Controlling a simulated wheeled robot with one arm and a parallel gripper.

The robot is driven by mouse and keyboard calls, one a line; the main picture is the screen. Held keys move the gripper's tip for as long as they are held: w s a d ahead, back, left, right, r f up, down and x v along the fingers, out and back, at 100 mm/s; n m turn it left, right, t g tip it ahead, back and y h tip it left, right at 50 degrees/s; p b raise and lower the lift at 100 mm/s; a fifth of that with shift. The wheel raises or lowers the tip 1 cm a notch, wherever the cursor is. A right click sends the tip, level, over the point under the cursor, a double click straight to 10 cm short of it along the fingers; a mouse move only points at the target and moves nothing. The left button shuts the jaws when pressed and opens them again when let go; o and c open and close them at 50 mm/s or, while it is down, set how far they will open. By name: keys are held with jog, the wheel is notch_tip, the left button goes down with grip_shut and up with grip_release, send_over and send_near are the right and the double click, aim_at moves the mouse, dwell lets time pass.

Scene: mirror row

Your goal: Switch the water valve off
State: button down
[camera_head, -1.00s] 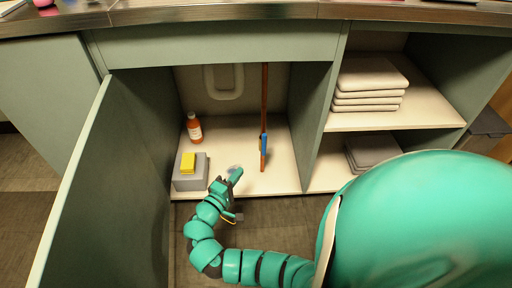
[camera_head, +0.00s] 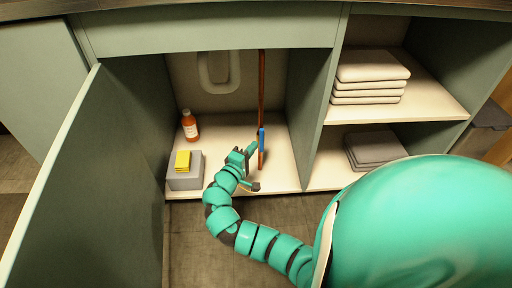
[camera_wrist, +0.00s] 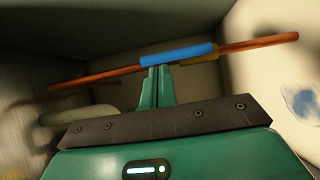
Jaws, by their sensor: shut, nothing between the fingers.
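The water valve has a blue lever handle (camera_head: 261,140) on a vertical copper pipe (camera_head: 262,90) inside the open cabinet. The lever lies along the pipe. In the wrist view the blue lever (camera_wrist: 178,55) lies along the copper pipe (camera_wrist: 105,76), with a small brass-coloured part beside it. My gripper (camera_head: 252,146) is inside the cabinet, just left of the lever. In the wrist view my gripper's fingertips (camera_wrist: 158,70) are together, at or very near the lever's lower edge. Whether they touch it I cannot tell. Nothing is held.
An orange bottle (camera_head: 189,126) and a grey box (camera_head: 185,180) with a yellow sponge (camera_head: 182,161) stand left of my gripper. A white drain pipe (camera_head: 219,88) is behind. The open cabinet door (camera_head: 90,180) stands at left. Folded towels (camera_head: 370,78) fill shelves at right.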

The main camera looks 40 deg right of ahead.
aim_at(262, 137)
jog(key=shift+b+x, duration=0.6)
jog(key=shift+x, duration=0.9)
jog(key=shift+s+d+r+m+y+p, duration=0.15)
jog(key=shift+d+m+y+p, duration=0.15)
jog(key=shift+m+p, duration=0.3)
jog(key=p, duration=0.1)
jog(key=d+m+y+p, duration=0.1)
jog(key=p, duration=0.1)
jog(key=shift+s+r, duration=0.35)
jog(key=s+d+f+m+t+y+p, duration=0.1)
jog(key=s+d+f+m+y+p, duration=0.2)
jog(key=m+y+p, duration=0.4)
jog(key=d+f+p, duration=0.1)
jog(key=d+p, duration=0.1)
jog(key=p, duration=0.5)
jog(key=shift+m, duration=0.4)
jog(key=shift+w+a+f+b, duration=0.2)
jog(key=shift+w+a+b, duration=0.15)
jog(key=shift+a+b, duration=0.25)
